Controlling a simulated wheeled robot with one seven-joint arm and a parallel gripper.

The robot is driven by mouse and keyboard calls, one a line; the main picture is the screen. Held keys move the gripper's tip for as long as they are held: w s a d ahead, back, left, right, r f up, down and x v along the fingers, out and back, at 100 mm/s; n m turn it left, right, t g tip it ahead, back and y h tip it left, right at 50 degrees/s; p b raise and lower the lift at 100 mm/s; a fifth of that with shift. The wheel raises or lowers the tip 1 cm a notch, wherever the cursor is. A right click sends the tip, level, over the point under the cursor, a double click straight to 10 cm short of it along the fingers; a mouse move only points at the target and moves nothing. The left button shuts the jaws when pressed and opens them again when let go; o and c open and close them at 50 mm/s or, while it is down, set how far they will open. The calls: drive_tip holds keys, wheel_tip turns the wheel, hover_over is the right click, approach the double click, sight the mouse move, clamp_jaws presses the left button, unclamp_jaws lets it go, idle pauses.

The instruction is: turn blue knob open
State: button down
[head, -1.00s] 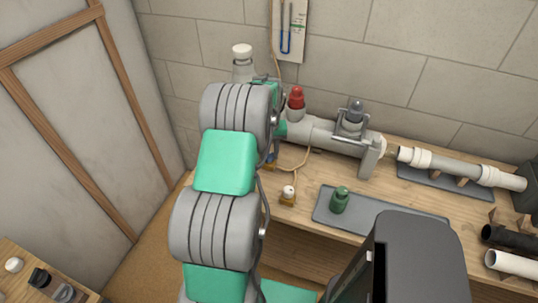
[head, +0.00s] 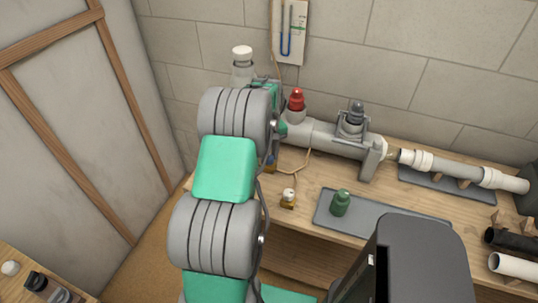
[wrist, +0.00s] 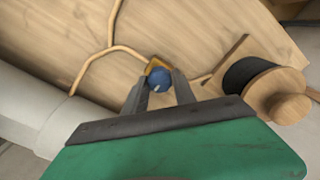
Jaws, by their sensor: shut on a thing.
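The blue knob (wrist: 158,79) shows in the wrist view between the fingertips, on a small brass-coloured fitting (wrist: 154,65) over the wooden bench. My gripper (wrist: 159,92) is shut on the knob, one finger on each side. A light mark shows on the knob's face. In the head view my arm hides most of the gripper, and only a small blue patch (head: 269,160) shows beside the arm.
A thin tan tube (wrist: 110,49) branches over the bench near the fitting. A thick grey pipe (wrist: 28,105) lies left in the wrist view. A wooden spool with a black band (wrist: 262,85) stands right. A red-capped fitting (head: 296,101) and white knob (head: 288,194) are near my arm.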

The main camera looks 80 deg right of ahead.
sight(269, 156)
drive_tip(key=shift+d+r, duration=0.1)
drive_tip(key=c, duration=1)
unclamp_jaws()
wheel_tip(269, 156, up, 8)
drive_tip(key=shift+f+b, duration=0.15)
drive_tip(key=shift+b, duration=0.3)
